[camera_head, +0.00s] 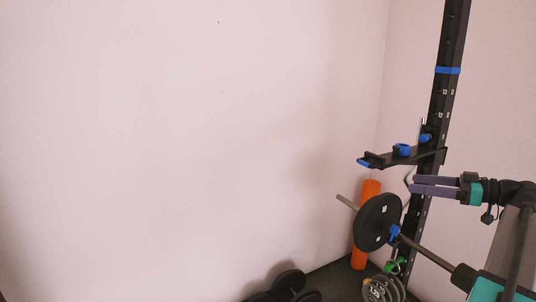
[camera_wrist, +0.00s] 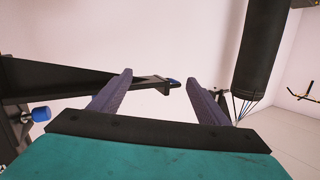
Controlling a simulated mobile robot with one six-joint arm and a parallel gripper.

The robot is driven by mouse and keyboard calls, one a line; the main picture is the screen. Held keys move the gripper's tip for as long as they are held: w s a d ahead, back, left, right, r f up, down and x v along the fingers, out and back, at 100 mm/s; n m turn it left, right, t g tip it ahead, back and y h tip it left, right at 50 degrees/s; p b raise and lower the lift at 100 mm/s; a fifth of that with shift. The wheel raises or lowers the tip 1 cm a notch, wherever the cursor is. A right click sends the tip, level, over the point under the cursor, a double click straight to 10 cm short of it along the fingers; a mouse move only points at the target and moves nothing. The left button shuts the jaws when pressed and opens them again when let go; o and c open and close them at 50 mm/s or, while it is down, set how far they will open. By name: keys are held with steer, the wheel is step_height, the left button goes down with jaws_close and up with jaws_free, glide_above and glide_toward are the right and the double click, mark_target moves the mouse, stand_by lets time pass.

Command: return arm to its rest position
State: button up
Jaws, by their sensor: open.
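My gripper (camera_head: 415,185) is at the right of the head view, pointing left, with its two purple fingers apart and nothing between them. It is raised in front of the black rack post (camera_head: 447,60), just below the rack's side arm (camera_head: 405,158). In the wrist view my gripper (camera_wrist: 158,83) also shows open and empty, with pale wall seen between the fingers. The black side arm (camera_wrist: 70,78) with a blue knob (camera_wrist: 41,114) is at the left there, behind the left finger.
A barbell with a black plate (camera_head: 377,222) lies below my gripper. An orange roller (camera_head: 359,259) stands behind it. Several dark plates (camera_head: 288,283) are on the floor. A black hanging bag (camera_wrist: 262,45) is right in the wrist view. The left of the head view is bare wall.

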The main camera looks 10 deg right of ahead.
steer(key=w+a+f+g+y, duration=0.25)
steer(key=w+a+f, duration=0.35)
steer(key=a+f, duration=0.45)
steer(key=w+a+f+g+y, duration=0.1)
steer(key=w+a+f+g, duration=0.3)
steer(key=a+f, duration=0.7)
steer(key=s+a+f+g+h, duration=0.1)
steer(key=s+a+f+g, duration=0.1)
steer(key=a+f, duration=0.95)
steer(key=s+a+f+g, duration=0.1)
steer(key=a+f+g, duration=0.2)
steer(key=a+f, duration=0.85)
steer(key=s+a+f+m+g+h, duration=0.1)
steer(key=s+a+f+g+h, duration=0.3)
steer(key=s+f, duration=0.7)
steer(key=s+a+f+m+g+h, duration=0.1)
steer(key=s+a+f+g, duration=0.1)
steer(key=s+a+f, duration=0.75)
steer(key=s+d+f+m+g+h, duration=0.1)
steer(key=s+d+f+h, duration=0.1)
steer(key=s+d+f, duration=0.3)
steer(key=s+d+f+g+h, duration=0.1)
steer(key=s+f+h, duration=0.15)
steer(key=s, duration=0.45)
steer(key=s+d+f+m+t+h, duration=0.1)
steer(key=d+f+m+h, duration=0.2)
steer(key=d, duration=0.4)
steer(key=shift+s+d+m+h, duration=0.15)
steer(key=shift+s+m+h, duration=0.05)
steer(key=shift+m+h, duration=0.2)
